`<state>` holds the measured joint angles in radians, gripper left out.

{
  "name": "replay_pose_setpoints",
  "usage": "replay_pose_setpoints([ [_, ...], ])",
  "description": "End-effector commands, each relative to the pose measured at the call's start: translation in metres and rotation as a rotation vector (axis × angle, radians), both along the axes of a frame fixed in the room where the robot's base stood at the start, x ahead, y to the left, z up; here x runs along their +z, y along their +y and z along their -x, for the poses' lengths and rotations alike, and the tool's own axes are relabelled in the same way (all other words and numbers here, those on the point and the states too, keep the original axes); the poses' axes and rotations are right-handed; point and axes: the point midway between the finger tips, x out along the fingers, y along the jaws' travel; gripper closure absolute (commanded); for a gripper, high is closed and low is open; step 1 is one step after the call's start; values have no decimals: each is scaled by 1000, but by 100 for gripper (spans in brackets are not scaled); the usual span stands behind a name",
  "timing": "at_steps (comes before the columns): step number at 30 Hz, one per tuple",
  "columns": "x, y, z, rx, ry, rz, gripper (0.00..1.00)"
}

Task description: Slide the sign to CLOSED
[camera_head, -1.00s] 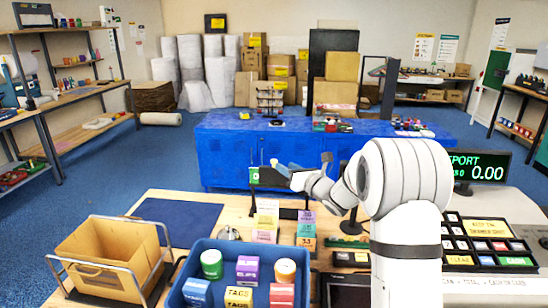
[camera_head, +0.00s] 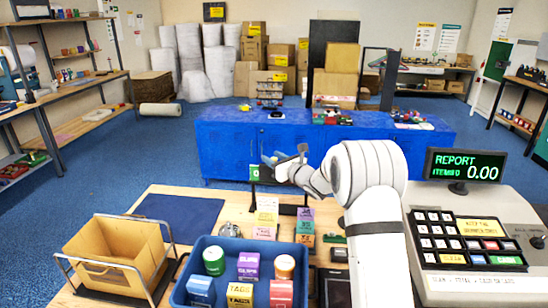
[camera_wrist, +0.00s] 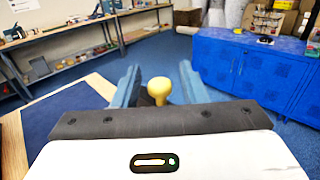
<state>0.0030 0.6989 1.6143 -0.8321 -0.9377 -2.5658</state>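The sign (camera_head: 254,173) stands on a dark frame at the far edge of the counter in the head view. A small green panel shows at its left end, with white lettering too small to read in full. My gripper (camera_head: 282,160) is at the sign and hides its right part. In the wrist view my gripper (camera_wrist: 158,82) is open, its two blue fingers spread. A pale yellow knob (camera_wrist: 158,90) stands between the fingers, with a gap on each side. I cannot tell for certain whether the knob belongs to the sign.
A blue bin (camera_head: 212,241) of small boxes and rolls stands at the counter front, beside a tan carton in a wire holder (camera_head: 118,250). A cash register (camera_head: 470,240) is at the right. A dark blue mat (camera_head: 180,215) lies clear. A blue cabinet (camera_head: 225,150) stands behind.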

Motion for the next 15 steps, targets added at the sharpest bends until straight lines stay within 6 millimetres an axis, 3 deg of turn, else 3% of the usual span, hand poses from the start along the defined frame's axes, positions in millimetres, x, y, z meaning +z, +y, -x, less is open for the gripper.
replay_pose_setpoints([
  [5, 0, 0, 0, 0, 0, 0, 61],
  [15, 0, 0, 0, 0, 0, 0, 89],
])
